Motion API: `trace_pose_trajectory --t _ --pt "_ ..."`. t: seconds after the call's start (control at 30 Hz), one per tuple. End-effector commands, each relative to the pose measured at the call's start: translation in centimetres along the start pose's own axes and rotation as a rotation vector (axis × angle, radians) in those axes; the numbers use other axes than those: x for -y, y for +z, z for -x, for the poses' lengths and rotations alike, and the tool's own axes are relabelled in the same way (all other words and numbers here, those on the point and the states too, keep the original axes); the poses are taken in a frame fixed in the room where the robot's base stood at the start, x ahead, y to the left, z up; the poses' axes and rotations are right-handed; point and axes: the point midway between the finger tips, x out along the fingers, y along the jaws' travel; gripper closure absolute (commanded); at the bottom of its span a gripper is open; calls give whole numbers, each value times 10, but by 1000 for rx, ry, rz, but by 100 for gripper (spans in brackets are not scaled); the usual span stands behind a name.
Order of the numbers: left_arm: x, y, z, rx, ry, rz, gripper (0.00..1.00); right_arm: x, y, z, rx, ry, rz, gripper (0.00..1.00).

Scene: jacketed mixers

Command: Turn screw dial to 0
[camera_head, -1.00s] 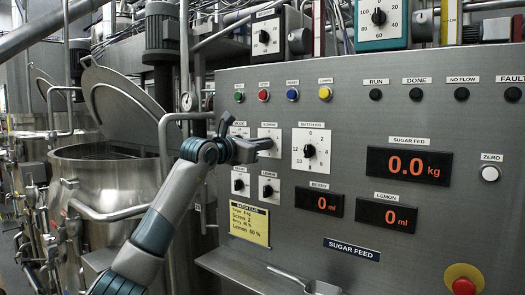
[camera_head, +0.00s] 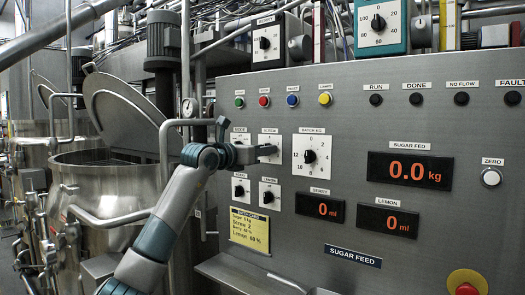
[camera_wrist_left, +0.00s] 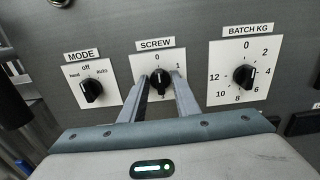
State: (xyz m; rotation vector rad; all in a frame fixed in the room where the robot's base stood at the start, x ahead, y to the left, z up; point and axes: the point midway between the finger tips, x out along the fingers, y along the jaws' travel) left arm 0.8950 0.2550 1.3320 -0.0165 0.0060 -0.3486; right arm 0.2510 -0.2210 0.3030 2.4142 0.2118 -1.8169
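The screw dial (camera_wrist_left: 160,79) is a black knob on a white square plate labelled SCREW, with 0 at the top and 1 at the upper right. Its pale mark seems to point up near 0, though the exact angle is hard to read. My left gripper (camera_wrist_left: 163,82) has one finger on each side of the knob, with a slim gap seemingly visible; firm contact cannot be made out. In the head view the left gripper (camera_head: 268,150) reaches the SCREW plate and covers most of it. A yellow batch card (camera_head: 249,229) hangs below. My right gripper is not in view.
The mode dial (camera_wrist_left: 91,90) is close left of the screw dial, and the larger batch dial (camera_wrist_left: 243,74) is close right. Two small dials sit below. A shelf (camera_head: 262,277) juts out under the panel. An open-lidded steel vessel (camera_head: 105,185) stands to the left.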

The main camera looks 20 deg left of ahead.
Motion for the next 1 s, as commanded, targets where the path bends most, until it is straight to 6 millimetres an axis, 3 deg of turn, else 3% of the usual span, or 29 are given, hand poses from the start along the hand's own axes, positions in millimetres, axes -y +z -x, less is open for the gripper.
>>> trace_pose_trajectory --t 0.33,0.53,0.67,1.0 --pt "0 1 2 3 0 -2 72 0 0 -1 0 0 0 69" --pt "0 0 14 4 0 -3 72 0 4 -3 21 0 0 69" --pt "-1 -1 30 4 1 -3 72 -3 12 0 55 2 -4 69" --pt "-1 -2 93 4 2 -4 72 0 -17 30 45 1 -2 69"
